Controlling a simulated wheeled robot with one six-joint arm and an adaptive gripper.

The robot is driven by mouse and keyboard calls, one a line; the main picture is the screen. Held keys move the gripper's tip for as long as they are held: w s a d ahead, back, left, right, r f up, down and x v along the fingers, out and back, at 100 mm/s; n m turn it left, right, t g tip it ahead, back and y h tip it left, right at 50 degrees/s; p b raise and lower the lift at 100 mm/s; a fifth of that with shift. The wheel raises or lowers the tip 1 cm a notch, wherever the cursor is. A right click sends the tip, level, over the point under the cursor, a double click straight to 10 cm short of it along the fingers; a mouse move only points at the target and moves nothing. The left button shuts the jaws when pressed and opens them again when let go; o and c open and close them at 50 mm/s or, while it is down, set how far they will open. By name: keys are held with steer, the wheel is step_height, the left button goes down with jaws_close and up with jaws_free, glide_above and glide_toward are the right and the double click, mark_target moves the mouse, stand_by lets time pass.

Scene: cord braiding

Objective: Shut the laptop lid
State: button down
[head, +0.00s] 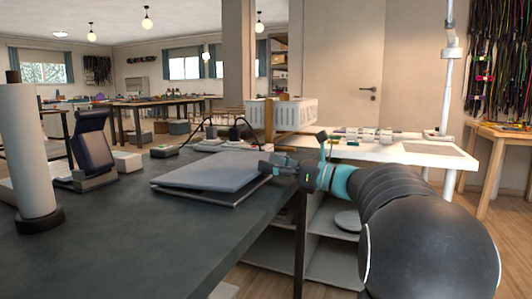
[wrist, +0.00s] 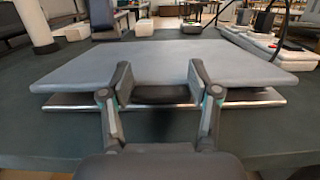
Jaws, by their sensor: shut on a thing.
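The grey laptop lid (head: 215,172) is folded nearly flat over its base (head: 205,194) on the dark table, with a narrow wedge of gap between them. In the wrist view the lid (wrist: 170,58) fills the middle, with the base's edge (wrist: 255,101) showing just under its near edge. My gripper (head: 270,166) is at the lid's right edge in the head view.
The dark table (head: 130,245) has free room in front of the laptop. A white cylinder (head: 27,150) and a dark upright device on a stand (head: 91,145) are on the left. Small boxes and cables (head: 225,138) lie behind the laptop. A white table (head: 400,152) stands at right.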

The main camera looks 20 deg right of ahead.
steer(key=shift+d+f, duration=0.1)
steer(key=shift+f, duration=0.35)
steer(key=shift+c, duration=1.2)
jaws_free()
steer(key=shift+r, duration=0.1)
steer(key=v, duration=1.1)
steer(key=shift+s+d, duration=0.2)
steer(key=shift+s, duration=0.2)
